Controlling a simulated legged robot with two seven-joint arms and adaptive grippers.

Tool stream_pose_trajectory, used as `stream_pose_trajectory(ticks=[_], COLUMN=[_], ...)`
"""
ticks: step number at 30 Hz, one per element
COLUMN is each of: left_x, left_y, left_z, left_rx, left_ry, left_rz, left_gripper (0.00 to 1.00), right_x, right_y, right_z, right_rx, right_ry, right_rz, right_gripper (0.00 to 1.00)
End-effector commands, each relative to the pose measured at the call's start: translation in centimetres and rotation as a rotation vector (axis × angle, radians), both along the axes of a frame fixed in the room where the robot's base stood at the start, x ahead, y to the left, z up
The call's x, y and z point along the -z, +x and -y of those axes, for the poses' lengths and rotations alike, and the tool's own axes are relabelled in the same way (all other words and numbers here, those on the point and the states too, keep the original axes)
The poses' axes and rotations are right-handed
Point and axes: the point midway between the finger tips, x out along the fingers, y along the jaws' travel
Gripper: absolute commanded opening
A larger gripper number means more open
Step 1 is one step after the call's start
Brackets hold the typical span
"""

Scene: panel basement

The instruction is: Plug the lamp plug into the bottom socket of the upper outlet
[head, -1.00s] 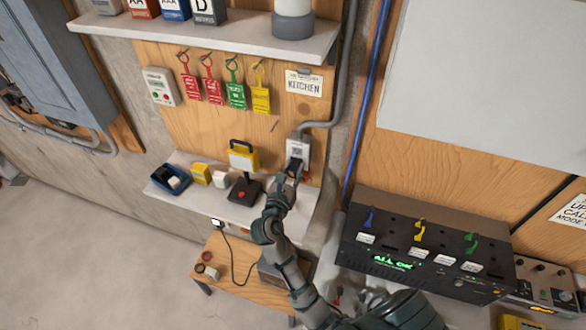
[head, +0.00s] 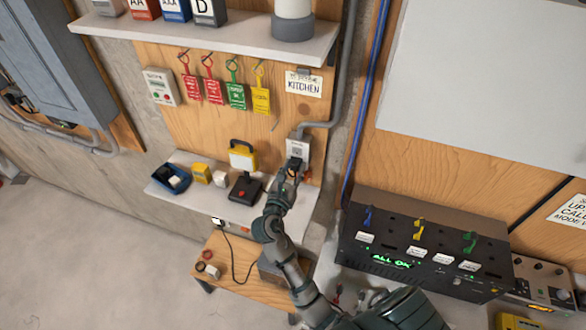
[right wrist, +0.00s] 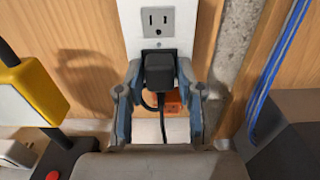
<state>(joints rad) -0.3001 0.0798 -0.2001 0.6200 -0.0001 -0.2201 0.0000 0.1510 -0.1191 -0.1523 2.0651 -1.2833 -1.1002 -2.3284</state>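The upper outlet (head: 298,148) is a pale plate on the wooden panel. In the right wrist view, its top socket (right wrist: 158,20) is bare. The black lamp plug (right wrist: 158,70) covers the bottom socket, its cord hanging down. The plug looks up against the plate; how deep it sits is hidden. My right gripper (head: 293,168) is at the outlet. In the wrist view, its fingertips (right wrist: 159,72) close in on both sides of the plug. The yellow lamp (head: 243,157) with black base and red button stands on the shelf to the left. My left gripper is out of view.
An orange fitting (right wrist: 172,103) shows just below the plug. The lower shelf (head: 212,205) also carries a blue tray (head: 171,178) and a small yellow box (head: 200,173). Colored tags (head: 236,96) hang above. A black switch box (head: 425,250) stands at the right.

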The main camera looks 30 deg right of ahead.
Motion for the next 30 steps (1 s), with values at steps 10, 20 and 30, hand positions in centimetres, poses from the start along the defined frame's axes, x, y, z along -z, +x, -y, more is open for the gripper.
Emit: stream_pose_trajectory(ticks=[10, 20, 30], left_x=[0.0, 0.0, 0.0], left_y=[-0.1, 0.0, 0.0], left_z=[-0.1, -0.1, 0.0], left_rx=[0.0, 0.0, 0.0], left_ry=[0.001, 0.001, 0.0], left_rz=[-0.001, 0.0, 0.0], left_gripper=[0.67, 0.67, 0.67], right_x=[0.1, 0.2, 0.2], right_y=[0.0, -3.3, -7.1], right_z=[-0.1, -4.0, -8.6], right_rx=[0.0, -0.002, -0.002], right_ry=[0.0, 0.003, 0.002], right_rz=[-0.001, -0.003, -0.003], right_gripper=[0.57, 0.57, 0.57])
